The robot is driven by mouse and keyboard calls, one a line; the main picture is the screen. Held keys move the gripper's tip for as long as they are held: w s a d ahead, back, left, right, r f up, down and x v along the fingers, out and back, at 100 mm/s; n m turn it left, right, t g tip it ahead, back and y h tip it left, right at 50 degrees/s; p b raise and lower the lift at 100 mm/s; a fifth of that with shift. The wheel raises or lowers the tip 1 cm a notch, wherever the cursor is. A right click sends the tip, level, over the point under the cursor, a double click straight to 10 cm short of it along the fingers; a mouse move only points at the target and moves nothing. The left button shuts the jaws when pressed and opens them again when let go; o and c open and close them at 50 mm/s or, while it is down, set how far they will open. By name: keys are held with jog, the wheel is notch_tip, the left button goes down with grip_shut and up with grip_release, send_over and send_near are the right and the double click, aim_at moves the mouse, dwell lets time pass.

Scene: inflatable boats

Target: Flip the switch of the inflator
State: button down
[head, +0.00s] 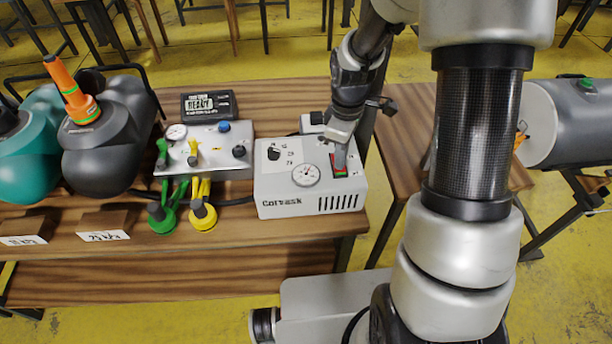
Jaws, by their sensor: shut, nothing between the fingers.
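The inflator (278,201) is a white box on the wooden table, with a round gauge, a black knob and a vent grille on its front. Its switch (340,171) is a small red and green rocker in a dark frame on the right of the top face. My gripper (340,160) is shut, with its fingertips pointing down at the switch from above. The fingertips cover the upper part of the switch. I cannot tell whether they touch it or which way it is tipped.
A grey control panel (210,153) with green and yellow hoses stands left of the inflator. A black sign box (208,105) is behind it.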

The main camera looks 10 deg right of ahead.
notch_tip(320, 180, up, 7)
jog(key=p, duration=0.5)
dwell(0.4)
dwell(0.4)
jog(key=s+r+m+t, duration=0.1)
jog(key=s+r+m, duration=0.25)
jog(key=r, duration=0.45)
jog(key=s+r+m+t, duration=0.2)
jog(key=s+r, duration=0.2)
jog(key=r, duration=0.4)
jog(key=s+r+m+t, duration=0.2)
jog(key=s+r+m, duration=0.4)
jog(key=s, duration=0.5)
jog(key=shift+r+t, duration=0.3)
jog(key=shift+r, duration=0.45)
jog(key=shift+w+m, duration=0.15)
jog(key=shift+m, duration=0.2)
